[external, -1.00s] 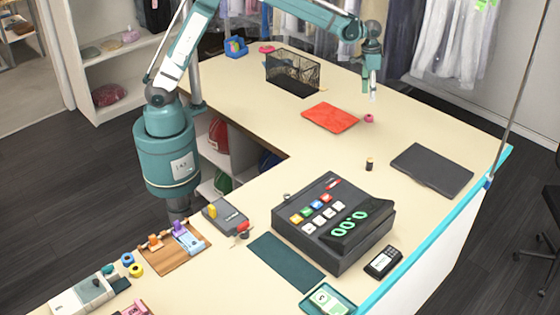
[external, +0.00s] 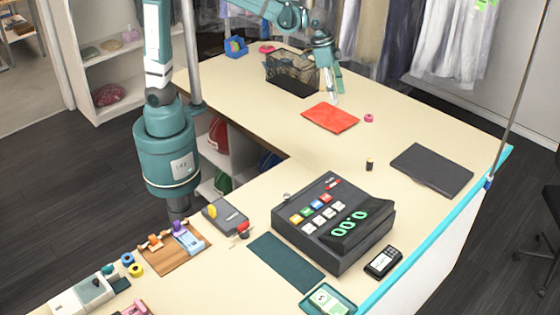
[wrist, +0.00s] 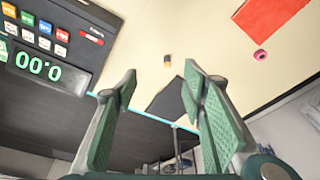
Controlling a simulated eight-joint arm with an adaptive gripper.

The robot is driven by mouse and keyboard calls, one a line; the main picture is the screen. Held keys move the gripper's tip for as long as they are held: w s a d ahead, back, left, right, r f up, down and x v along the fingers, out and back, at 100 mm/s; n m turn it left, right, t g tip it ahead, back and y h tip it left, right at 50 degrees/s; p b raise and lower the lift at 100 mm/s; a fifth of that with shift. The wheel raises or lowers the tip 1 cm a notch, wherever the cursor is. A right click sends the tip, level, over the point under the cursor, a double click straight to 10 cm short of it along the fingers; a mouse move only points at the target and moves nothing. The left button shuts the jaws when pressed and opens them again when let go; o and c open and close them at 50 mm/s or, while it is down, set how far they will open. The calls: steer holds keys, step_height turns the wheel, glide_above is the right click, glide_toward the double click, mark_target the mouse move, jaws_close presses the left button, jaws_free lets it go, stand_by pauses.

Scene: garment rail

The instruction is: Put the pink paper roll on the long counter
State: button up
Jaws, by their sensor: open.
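A small pink roll (external: 368,118) sits on the cream counter top (external: 420,118), just right of a red flat folder. It also shows at the upper right of the wrist view (wrist: 260,54). My gripper (external: 333,98) is open and empty, left of and apart from this roll, above the counter near the folder's back edge. In the wrist view its green fingers (wrist: 160,75) are spread with nothing between them. Another pinkish-red ring-like item (external: 266,49) lies at the counter's back left; whether it is a paper roll I cannot tell.
A black mesh basket (external: 292,73) stands close to my gripper's left. Clothes hang behind.

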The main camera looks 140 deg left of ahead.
steer(key=s+d+r+m+t, duration=0.15)
steer(key=s+d, duration=0.25)
steer(key=d, duration=0.8)
steer(key=s+d+r+m+t, duration=0.15)
steer(key=s+d, duration=0.35)
steer(key=d, duration=0.8)
steer(key=s+d+f+m+h, duration=0.1)
steer(key=s+d+f, duration=0.2)
steer(key=s+d, duration=0.3)
steer(key=s+d+f+m+t, duration=0.1)
steer(key=s+d+f+m, duration=0.1)
steer(key=s+d+f, duration=0.2)
steer(key=s+d, duration=0.3)
steer(key=d, duration=0.2)
steer(key=shift+s+d+t+h, duration=0.25)
steer(key=shift+d+t+h, duration=0.05)
steer(key=shift+d+h, duration=0.1)
